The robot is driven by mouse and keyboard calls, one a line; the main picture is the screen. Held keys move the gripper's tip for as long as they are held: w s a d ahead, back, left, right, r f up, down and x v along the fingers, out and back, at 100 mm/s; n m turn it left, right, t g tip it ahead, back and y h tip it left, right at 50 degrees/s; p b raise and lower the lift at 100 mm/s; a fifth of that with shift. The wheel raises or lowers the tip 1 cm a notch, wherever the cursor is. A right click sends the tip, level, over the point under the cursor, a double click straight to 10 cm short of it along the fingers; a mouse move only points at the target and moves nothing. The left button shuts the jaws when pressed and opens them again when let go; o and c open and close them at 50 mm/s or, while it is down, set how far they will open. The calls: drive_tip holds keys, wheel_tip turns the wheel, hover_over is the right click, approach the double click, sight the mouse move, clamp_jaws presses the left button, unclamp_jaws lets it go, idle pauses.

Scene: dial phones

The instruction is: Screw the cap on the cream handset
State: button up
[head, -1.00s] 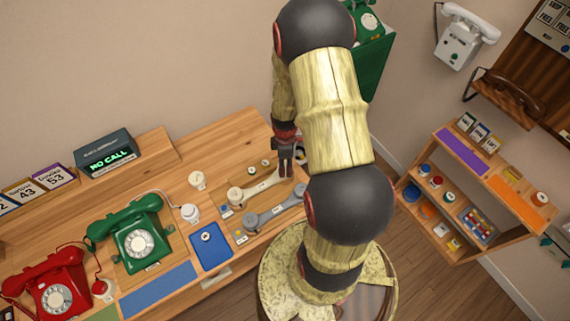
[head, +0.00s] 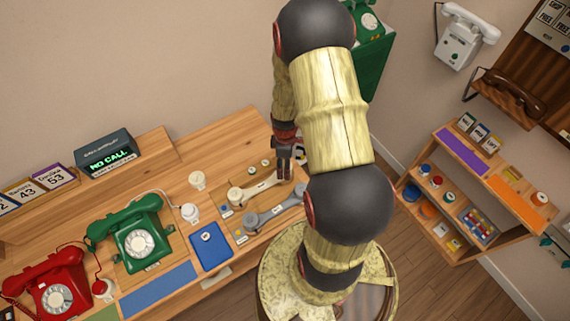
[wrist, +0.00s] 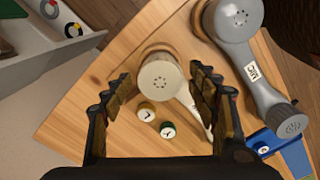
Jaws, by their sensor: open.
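The cream handset (head: 262,187) lies on the wooden desk. In the wrist view its handle (wrist: 190,107) runs down right behind my right finger. A round cream end piece (wrist: 160,82) with small dark marks sits at its near end; I cannot tell whether this is a separate cap or how it is seated. My gripper (head: 285,176) is open above that end. In the wrist view my gripper (wrist: 160,92) has a finger on either side of the round end, with nothing visibly gripped. The handset's far end is hidden in the wrist view.
A grey handset (wrist: 255,75) lies close beside, to the right. Two small round pieces, one tan (wrist: 146,111) and one green-rimmed (wrist: 167,130), lie near the cream handset. A blue tray (head: 210,248), green phone (head: 130,235) and red phone (head: 50,287) are further left.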

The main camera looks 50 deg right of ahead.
drive_tip(key=shift+r+p, duration=2.55)
drive_tip(key=shift+r, duration=1)
drive_tip(key=shift+f, duration=0.1)
